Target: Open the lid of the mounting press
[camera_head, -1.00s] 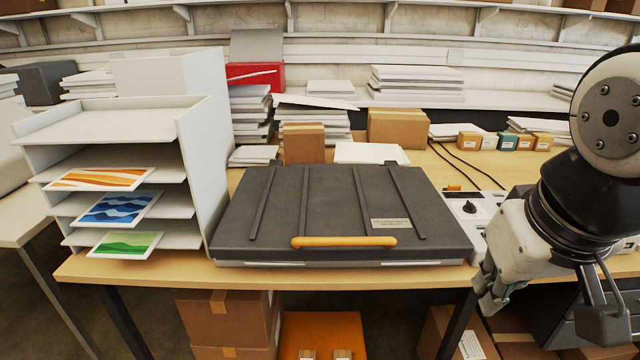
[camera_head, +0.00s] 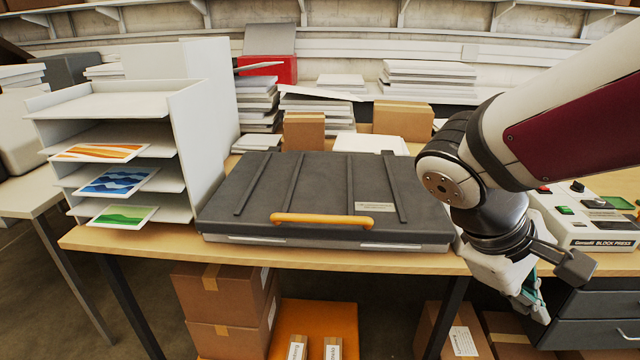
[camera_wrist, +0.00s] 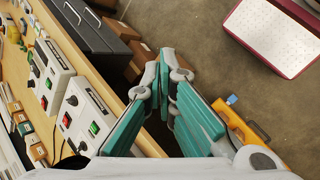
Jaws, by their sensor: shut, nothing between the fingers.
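The mounting press lid (camera_head: 312,185) is dark grey with raised ribs and lies closed on the table. Its orange handle (camera_head: 322,219) runs along the front edge. My gripper (camera_head: 537,312) hangs at the right of the press, in front of the table edge and lower than the handle. It is apart from the handle. In the wrist view my gripper (camera_wrist: 164,68) has its teal fingers together with nothing between them, over the floor beside the table. The press does not show clearly in the wrist view.
A white paper sorter (camera_head: 190,135) with printed sheets stands left of the press. A control box labelled block press (camera_head: 590,232) stands at the right, behind my arm. Dark drawers (camera_head: 600,310) are below the table's right end. The space before the handle is clear.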

